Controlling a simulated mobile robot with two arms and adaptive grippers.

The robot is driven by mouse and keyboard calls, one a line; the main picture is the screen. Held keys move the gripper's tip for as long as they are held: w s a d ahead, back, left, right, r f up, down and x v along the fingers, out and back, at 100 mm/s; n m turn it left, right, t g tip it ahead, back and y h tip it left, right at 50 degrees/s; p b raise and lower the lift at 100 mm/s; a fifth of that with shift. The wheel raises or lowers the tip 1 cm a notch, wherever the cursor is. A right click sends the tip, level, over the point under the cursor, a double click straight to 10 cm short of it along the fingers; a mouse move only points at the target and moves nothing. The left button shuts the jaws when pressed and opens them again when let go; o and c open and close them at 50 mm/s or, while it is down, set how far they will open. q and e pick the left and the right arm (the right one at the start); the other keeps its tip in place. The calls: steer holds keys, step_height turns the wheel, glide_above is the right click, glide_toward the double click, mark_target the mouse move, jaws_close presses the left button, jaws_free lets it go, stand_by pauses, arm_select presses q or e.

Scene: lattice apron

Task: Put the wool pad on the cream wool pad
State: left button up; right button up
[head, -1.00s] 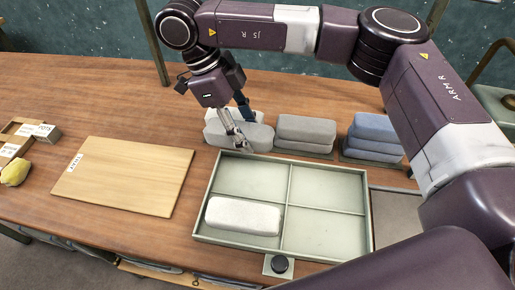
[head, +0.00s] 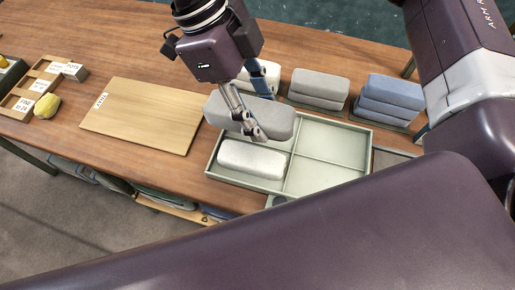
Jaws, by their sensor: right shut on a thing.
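My right gripper (head: 257,115) is shut on a grey wool pad (head: 279,121) and holds it in the air over the back left part of the pale green tray (head: 369,152). One finger shows on the near side of the pad; the other is mostly behind it. The cream wool pad (head: 252,160) lies flat in the front left compartment of the tray, just below the held pad in the picture. My left gripper is not in view.
Behind the tray stand a whitish pad (head: 264,75), partly hidden by my gripper, a stack of grey pads (head: 318,84) and a stack of blue pads (head: 393,90). A wooden board (head: 141,115) and a yellow lemon-like thing (head: 47,106) lie to the left. The right tray compartments look empty.

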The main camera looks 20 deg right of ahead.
steer(key=p, duration=0.1)
glide_above(266, 161)
steer(key=a, duration=0.1)
steer(key=f, duration=0.9)
steer(key=shift+w, duration=0.4)
step_height(266, 161, down, 5)
steer(key=shift+r+p, duration=0.15)
steer(key=shift+p, duration=0.45)
steer(key=shift+a+f, duration=0.1)
steer(key=shift+f, duration=0.15)
steer(key=shift+f+b, duration=0.1)
steer(key=shift+b, duration=0.2)
steer(key=o, duration=1.1)
